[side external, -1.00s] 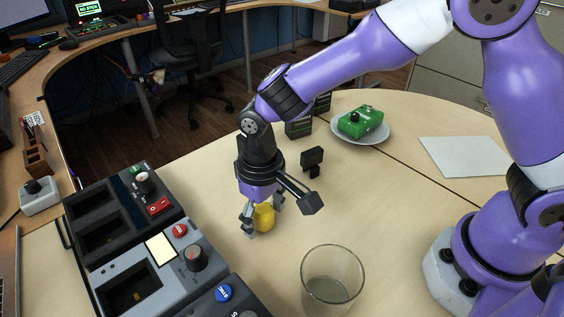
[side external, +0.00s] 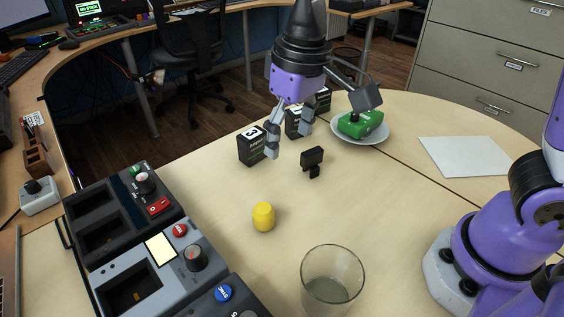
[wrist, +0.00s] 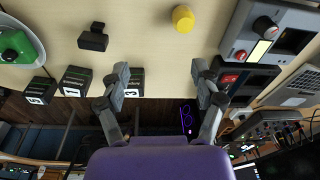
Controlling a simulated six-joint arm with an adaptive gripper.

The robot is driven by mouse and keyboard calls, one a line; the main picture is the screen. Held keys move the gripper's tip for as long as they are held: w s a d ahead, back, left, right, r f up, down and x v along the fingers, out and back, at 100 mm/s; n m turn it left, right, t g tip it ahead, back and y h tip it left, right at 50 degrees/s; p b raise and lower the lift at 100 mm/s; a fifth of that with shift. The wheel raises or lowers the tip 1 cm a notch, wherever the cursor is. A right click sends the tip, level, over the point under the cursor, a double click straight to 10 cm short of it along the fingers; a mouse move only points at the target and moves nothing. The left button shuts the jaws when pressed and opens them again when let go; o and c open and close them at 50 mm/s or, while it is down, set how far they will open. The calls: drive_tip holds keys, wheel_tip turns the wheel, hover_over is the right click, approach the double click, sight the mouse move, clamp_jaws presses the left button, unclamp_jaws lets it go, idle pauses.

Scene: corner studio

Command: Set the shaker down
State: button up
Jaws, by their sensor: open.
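The yellow shaker (side external: 263,217) stands on the bare wooden table, left of the glass, with nothing touching it. It also shows near the top of the wrist view (wrist: 183,19). My gripper (side external: 272,140) is open and empty, raised above the table and well away from the shaker, toward the table's far edge. In the wrist view my gripper's two fingers (wrist: 162,82) are spread wide with nothing between them.
A glass (side external: 332,282) stands at the front. Black numbered boxes (side external: 250,147) line the far edge below my gripper. A small black item (side external: 312,161) stands mid-table. A green pedal (side external: 360,124) sits on a plate (side external: 374,139). Grey consoles (side external: 137,278) fill the left; white paper (side external: 462,157) lies right.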

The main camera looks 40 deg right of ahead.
drive_tip(key=s+d+r+m+t, duration=0.1)
drive_tip(key=s+d+t, duration=0.3)
drive_tip(key=s+d, duration=0.4)
drive_tip(key=d, duration=0.4)
drive_tip(key=shift+s+d+r, duration=0.15)
drive_tip(key=shift+s, duration=0.15)
